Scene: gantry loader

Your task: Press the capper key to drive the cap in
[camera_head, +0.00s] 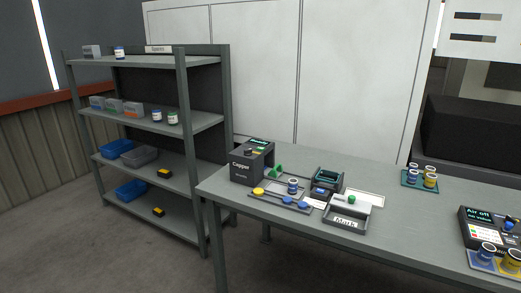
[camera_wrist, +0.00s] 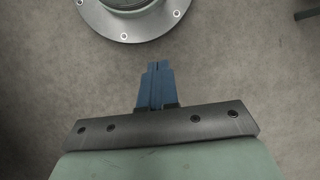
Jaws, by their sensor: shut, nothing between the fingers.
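The capper (camera_head: 247,163) is a dark box labelled "Capper" at the left end of the grey table, with a small lit screen on its top. A few small coloured marks sit just below the screen; they are too small to tell which is the key. A small jar (camera_head: 292,185) with a blue band stands on the tray in front of the capper. My gripper (camera_wrist: 155,66) shows in the wrist view with its blue fingers together and empty, over bare floor. It is not in the head view, and the capper is not in the wrist view.
A tray (camera_head: 268,202) with yellow and blue round pieces lies by the capper. A dark device (camera_head: 327,180) and a box labelled "Mash" (camera_head: 346,222) stand to its right. A grey shelf (camera_head: 150,121) stands left. Several jars and a control box (camera_head: 487,227) are at right.

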